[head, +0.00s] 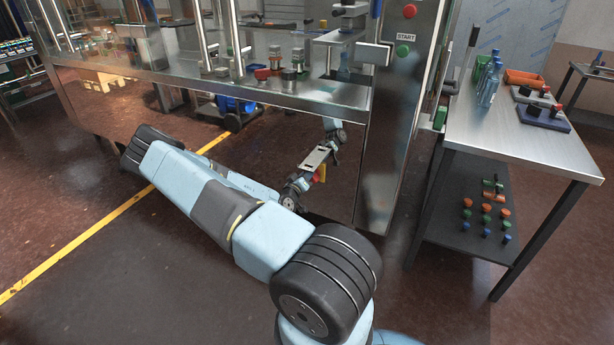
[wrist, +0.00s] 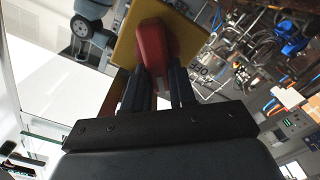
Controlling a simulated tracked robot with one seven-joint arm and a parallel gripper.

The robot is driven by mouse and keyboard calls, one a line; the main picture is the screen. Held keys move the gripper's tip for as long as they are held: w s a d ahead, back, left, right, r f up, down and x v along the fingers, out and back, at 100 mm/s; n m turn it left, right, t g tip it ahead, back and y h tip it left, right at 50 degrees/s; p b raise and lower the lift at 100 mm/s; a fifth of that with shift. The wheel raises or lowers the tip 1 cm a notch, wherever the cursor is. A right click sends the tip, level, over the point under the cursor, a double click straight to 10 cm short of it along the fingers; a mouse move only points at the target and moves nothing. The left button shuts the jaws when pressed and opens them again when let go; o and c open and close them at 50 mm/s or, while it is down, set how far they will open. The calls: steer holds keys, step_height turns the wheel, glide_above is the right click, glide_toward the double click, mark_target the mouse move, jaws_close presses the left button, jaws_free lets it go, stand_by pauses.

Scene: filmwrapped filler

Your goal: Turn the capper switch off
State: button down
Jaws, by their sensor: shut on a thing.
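The capper switch is a red handle (wrist: 152,42) on a yellow plate (wrist: 122,40), close up in the wrist view. My gripper (wrist: 160,82) has its two dark fingers on either side of the red handle, shut on it. The handle points up the picture with a slight tilt, while the yellow plate's edges look slanted. In the head view a small yellow patch (head: 321,172) shows low on the machine's steel front, beside the end of my arm. The fingers themselves are too small to make out there.
The steel filling machine (head: 215,85) has a shiny front that mirrors my arm. A red button and a green START button (head: 402,50) sit on its post. A steel side table (head: 535,140) with bottles and trays stands at the right. Open floor lies in front.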

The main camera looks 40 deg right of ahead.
steer(key=n, duration=0.6)
steer(key=f+n, duration=0.1)
steer(key=n, duration=0.2)
steer(key=shift+w+d+n, duration=0.15)
steer(key=shift+w+n, duration=0.2)
steer(key=shift+n, duration=0.05)
stand_by(0.4)
steer(key=c, duration=1.2)
jaws_free()
steer(key=shift+o, duration=1.4)
steer(key=shift+w+f, duration=0.1)
steer(key=shift+f, duration=0.05)
steer(key=v, duration=1.4)
